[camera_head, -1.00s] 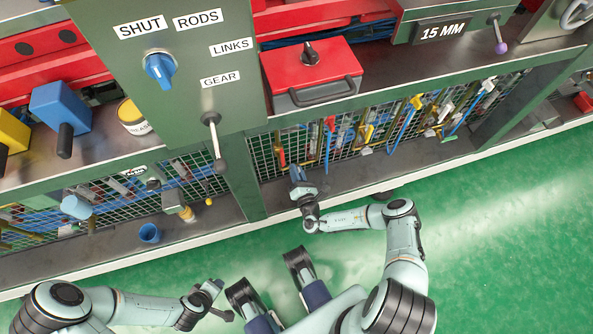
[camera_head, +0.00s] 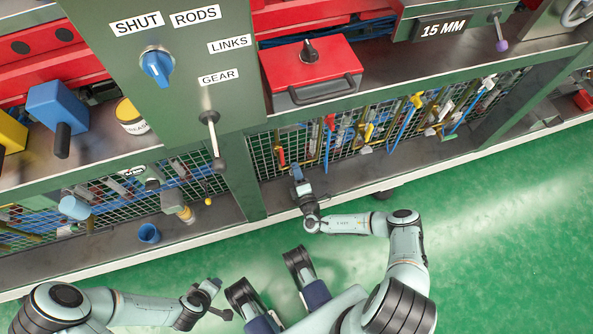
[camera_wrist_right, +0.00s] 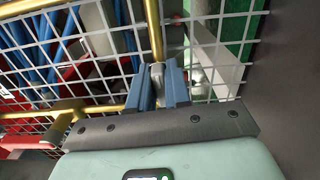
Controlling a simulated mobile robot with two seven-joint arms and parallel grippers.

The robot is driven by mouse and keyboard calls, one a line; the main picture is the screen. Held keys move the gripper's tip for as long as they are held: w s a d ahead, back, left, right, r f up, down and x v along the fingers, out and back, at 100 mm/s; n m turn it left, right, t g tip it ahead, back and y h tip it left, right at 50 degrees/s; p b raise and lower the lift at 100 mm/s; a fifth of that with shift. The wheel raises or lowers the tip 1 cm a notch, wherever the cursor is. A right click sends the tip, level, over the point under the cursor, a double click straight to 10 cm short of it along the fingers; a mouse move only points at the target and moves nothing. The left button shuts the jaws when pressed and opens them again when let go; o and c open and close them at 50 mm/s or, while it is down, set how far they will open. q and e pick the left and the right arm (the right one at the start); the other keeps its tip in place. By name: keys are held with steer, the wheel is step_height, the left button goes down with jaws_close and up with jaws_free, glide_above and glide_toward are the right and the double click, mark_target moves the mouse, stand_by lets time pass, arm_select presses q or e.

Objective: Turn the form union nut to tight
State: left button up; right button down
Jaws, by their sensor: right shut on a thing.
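My right gripper (camera_head: 296,172) is at the wire mesh below the red box, low on the machine front. In the right wrist view its two blue fingers (camera_wrist_right: 158,88) are shut on a small grey metal piece (camera_wrist_right: 157,76), which appears to be the form union nut. The piece sits at the lower end of a brass pipe (camera_wrist_right: 155,30), in front of the mesh. The fingers cover much of it, and its tightness cannot be read. In the head view the gripper hides it. My left gripper (camera_head: 217,298) is low at the left, away from the machine; its jaws are unclear.
White wire mesh (camera_wrist_right: 95,60) with pipes and blue hoses behind it surrounds the right fingers. A grey ledge (camera_head: 350,180) runs below the mesh. A blue cup (camera_head: 149,233) stands on the ledge at the left. The green floor is clear.

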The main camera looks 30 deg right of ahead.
arm_select(q)
steer(key=shift+w, duration=0.1)
arm_select(e)
steer(key=shift+a+m, duration=0.15)
steer(key=shift+m, duration=0.25)
steer(key=c, duration=1.2)
jaws_free()
steer(key=shift+o, duration=0.2)
steer(key=shift+s, duration=0.25)
arm_select(q)
steer(key=shift+g+h, duration=0.4)
steer(key=shift+g, duration=0.3)
steer(key=s+r+p, duration=0.1)
steer(key=s+d+r+p, duration=0.1)
steer(key=s, duration=0.1)
steer(key=s+d+r, duration=0.1)
steer(key=shift+s+d+p, duration=0.15)
steer(key=shift+s+p, duration=0.15)
steer(key=shift+p, duration=0.1)
arm_select(e)
steer(key=v, duration=1.3)
arm_select(q)
steer(key=shift+r, duration=0.1)
